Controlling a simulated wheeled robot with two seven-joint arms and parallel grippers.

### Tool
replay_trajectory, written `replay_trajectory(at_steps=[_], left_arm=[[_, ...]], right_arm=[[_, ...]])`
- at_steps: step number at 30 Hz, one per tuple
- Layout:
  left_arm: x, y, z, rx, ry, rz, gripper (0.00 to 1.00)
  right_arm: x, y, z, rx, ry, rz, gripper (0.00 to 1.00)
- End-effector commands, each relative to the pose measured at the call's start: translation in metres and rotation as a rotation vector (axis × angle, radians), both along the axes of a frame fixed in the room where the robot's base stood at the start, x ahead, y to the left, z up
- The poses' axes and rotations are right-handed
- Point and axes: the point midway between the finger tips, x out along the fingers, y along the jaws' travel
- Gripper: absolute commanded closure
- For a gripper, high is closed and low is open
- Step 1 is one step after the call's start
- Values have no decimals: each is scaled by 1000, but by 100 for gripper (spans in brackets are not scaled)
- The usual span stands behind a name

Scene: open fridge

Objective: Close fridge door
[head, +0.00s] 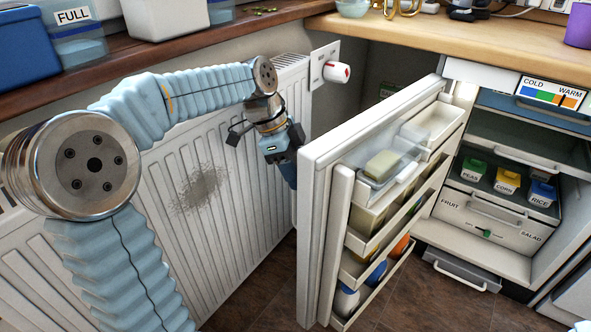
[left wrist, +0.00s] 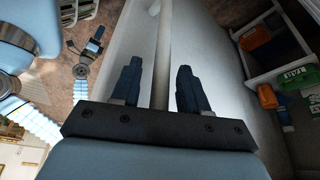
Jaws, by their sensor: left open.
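The white fridge door (head: 318,200) stands open, its shelved inner side facing right. My left gripper (head: 291,178) is at the outer side of the door, pointing down. In the left wrist view its two dark blue fingers (left wrist: 157,80) are apart, with a pale bar (left wrist: 164,45), which looks like the door handle, running between them. I cannot tell whether they touch it. The white door face (left wrist: 220,80) lies behind. My right arm seems to show small in the left wrist view, with its gripper (left wrist: 95,45) too small to read.
The fridge interior (head: 510,150) at right holds labelled boxes and a drawer (head: 470,222); a lower drawer (head: 462,268) sticks out. Door shelves carry bottles (head: 345,300) and a butter box (head: 385,165). A ribbed radiator (head: 190,200) stands left of the door, below a wooden counter (head: 250,20).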

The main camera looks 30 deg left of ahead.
Motion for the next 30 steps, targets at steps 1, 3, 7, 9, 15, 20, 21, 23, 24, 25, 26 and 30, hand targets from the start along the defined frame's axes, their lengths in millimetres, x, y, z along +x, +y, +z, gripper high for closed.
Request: replay_trajectory(at_steps=[1,3,7,9,15,20,21,23,24,25,26,30], left_arm=[[0,0,0,0,0,0,56],[0,0,0,0,0,0,56],[0,0,0,0,0,0,76],[0,0,0,0,0,0,86],[0,0,0,0,0,0,100],[0,0,0,0,0,1,100],[0,0,0,0,0,1,100],[0,-2,0,0,1,2,100],[-1,-4,0,0,1,4,100],[-1,-5,0,0,1,7,100],[-1,-7,0,0,1,9,100],[-4,-22,0,0,1,29,100]], right_arm=[[0,0,0,0,0,0,57],[0,0,0,0,0,0,57],[0,0,0,0,0,0,57],[0,0,0,0,0,0,57],[0,0,0,0,0,0,57],[0,0,0,0,0,0,57],[0,0,0,0,0,0,57],[0,0,0,0,0,0,57],[0,0,-1,0,0,0,57],[0,0,-1,0,0,0,57],[0,0,-1,0,0,0,57],[0,-1,-3,-1,0,-1,57]])
